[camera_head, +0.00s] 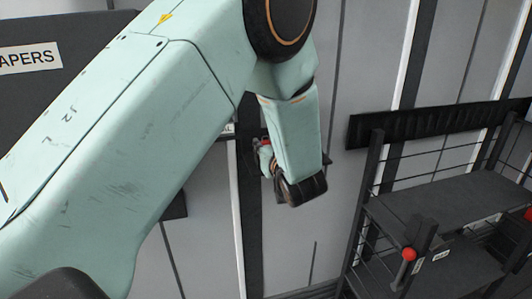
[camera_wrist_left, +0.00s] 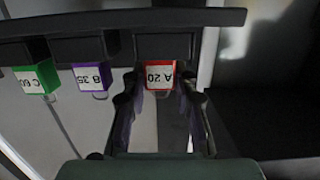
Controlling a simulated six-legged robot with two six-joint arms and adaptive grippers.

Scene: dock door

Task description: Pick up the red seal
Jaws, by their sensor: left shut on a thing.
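The red seal (camera_wrist_left: 159,75), labelled "A 20", sits under a black block on a dark rail in the left wrist view. My left gripper (camera_wrist_left: 160,92) has a finger on each side of it and is shut on it. In the head view, a small red bit of the seal (camera_head: 265,143) shows beside my left gripper (camera_head: 263,158), in front of the dock door. My forearm and wrist hide much of that area. My right gripper is in neither view.
A purple seal (camera_wrist_left: 91,77) labelled "B 35" and a green seal (camera_wrist_left: 37,78) labelled "C 60" are on the same rail (camera_wrist_left: 225,17), to the left. A dark shelf rack (camera_head: 440,195) with a red-knobbed lever (camera_head: 409,254) stands at the right.

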